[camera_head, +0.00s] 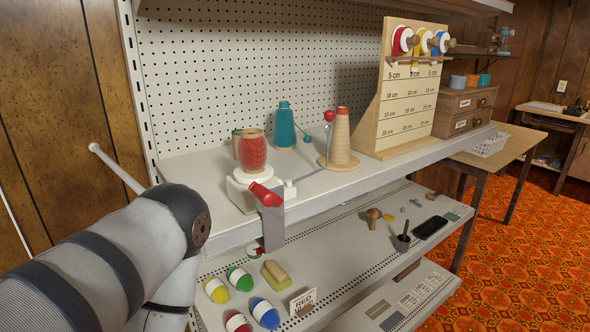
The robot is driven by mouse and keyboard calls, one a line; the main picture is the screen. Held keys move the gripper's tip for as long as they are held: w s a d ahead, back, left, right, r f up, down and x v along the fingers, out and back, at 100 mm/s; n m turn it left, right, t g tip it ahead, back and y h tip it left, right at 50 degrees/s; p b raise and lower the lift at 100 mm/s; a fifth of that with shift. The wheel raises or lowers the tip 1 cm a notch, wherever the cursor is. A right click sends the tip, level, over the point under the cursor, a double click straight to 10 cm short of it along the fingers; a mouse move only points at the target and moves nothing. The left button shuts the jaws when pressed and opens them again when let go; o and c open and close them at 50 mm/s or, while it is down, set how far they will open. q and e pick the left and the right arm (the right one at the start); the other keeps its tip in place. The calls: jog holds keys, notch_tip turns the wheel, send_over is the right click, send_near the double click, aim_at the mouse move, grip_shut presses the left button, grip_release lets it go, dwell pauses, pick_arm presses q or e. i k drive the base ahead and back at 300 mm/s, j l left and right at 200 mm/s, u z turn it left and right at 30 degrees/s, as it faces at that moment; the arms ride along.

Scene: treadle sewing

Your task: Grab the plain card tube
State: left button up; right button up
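I cannot tell for sure which thing is the plain card tube. A tan cone (340,140) with a reddish top stands upright on the upper shelf. My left arm comes in from the left and bends down in front of the shelves; its gripper is not visible. My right gripper is not in view either.
A white winder (240,191) with a red spool (252,150) stands at the upper shelf's front. A teal cone (284,124) is behind it. A wooden rack (405,95) stands at right.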

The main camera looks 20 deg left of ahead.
aim_at(252, 149)
jog(key=l+u, duration=0.15)
jog(key=u, duration=0.2)
jog(key=l+u, duration=0.15)
jog(key=u, duration=0.2)
jog(key=l+u, duration=0.15)
jog(key=u, duration=0.15)
